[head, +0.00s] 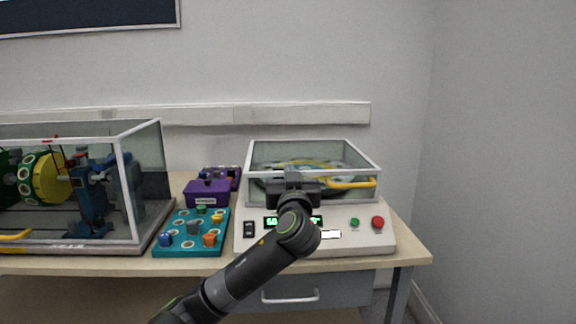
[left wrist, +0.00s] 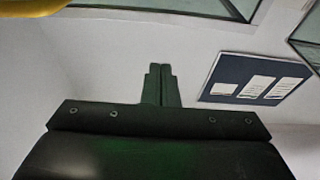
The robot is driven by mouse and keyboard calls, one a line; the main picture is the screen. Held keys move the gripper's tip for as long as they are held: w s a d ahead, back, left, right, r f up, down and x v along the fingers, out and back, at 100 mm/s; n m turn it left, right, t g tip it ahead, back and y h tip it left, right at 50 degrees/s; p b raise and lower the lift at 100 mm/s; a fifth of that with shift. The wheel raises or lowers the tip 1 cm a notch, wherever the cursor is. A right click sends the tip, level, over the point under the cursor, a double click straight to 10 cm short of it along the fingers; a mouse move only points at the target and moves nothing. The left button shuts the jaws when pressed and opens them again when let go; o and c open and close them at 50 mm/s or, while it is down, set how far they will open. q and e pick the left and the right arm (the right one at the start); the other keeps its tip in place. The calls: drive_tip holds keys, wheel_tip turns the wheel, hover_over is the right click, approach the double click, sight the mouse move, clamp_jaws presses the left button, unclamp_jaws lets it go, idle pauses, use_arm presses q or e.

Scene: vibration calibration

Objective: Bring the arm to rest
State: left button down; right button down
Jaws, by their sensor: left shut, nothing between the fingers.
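My left arm comes up from the bottom of the head view, and its gripper (head: 291,178) is in front of the machine with the clear cover (head: 312,160). The gripper's black body hides part of the cover's front and of the panel below. In the left wrist view the two fingers of the left gripper (left wrist: 160,70) are together with nothing between them. A yellow handle (head: 351,184) on the cover's front shows just right of the gripper. I cannot tell whether the gripper touches the cover. My right gripper is not in view.
The machine's white panel (head: 345,215) carries a green button (head: 354,222), a red button (head: 378,223) and a green display. A teal tray (head: 188,250) with several knobs, purple boxes (head: 207,192) and a large clear enclosure (head: 142,175) stand to the left on the table (head: 415,250).

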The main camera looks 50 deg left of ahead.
use_arm(q)
drive_tip(key=shift+f+v, duration=0.2)
drive_tip(key=shift+v, duration=2.3)
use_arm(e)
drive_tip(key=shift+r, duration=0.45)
use_arm(q)
drive_tip(key=shift+f, duration=0.1)
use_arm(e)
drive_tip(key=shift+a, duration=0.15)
